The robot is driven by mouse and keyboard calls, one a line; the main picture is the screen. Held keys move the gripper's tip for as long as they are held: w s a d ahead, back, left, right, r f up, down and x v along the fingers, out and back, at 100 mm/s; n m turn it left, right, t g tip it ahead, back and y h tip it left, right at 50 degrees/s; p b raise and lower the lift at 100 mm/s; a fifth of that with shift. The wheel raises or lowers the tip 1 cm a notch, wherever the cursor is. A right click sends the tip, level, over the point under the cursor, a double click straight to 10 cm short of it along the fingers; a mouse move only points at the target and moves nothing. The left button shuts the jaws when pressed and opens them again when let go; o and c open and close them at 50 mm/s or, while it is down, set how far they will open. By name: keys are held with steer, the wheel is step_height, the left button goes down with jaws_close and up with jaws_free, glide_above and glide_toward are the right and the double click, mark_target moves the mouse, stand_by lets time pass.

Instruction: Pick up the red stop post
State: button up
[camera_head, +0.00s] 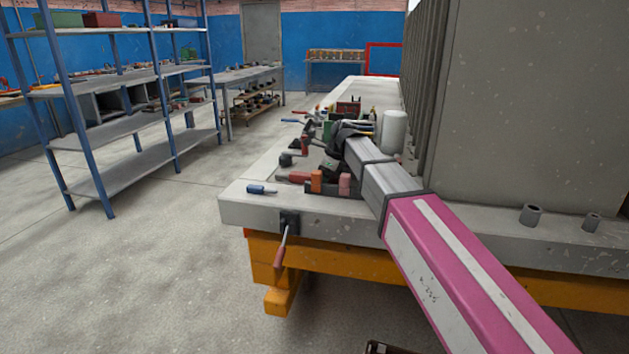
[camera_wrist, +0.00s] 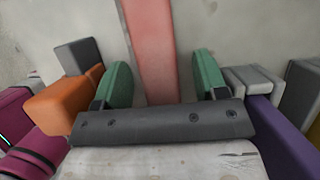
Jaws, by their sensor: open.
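The red stop post (camera_wrist: 152,45) is a long flat-sided red bar in the wrist view, running from the top edge down behind the dark bar of my gripper. My gripper (camera_wrist: 163,78) is open, with one green finger on each side of the post. In the head view my arm reaches over the bench, and my gripper's dark end (camera_head: 345,132) is among small items. I cannot tell the post apart there.
In the wrist view an orange block (camera_wrist: 62,105) and a dark grey block (camera_wrist: 77,56) stand left of the fingers. Pale grey (camera_wrist: 255,78) and purple (camera_wrist: 283,135) pieces are at the right. In the head view a white cylinder (camera_head: 394,131) and a tall grey panel (camera_head: 530,110) stand close by.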

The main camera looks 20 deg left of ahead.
jaws_close()
steer(key=shift+r, duration=0.1)
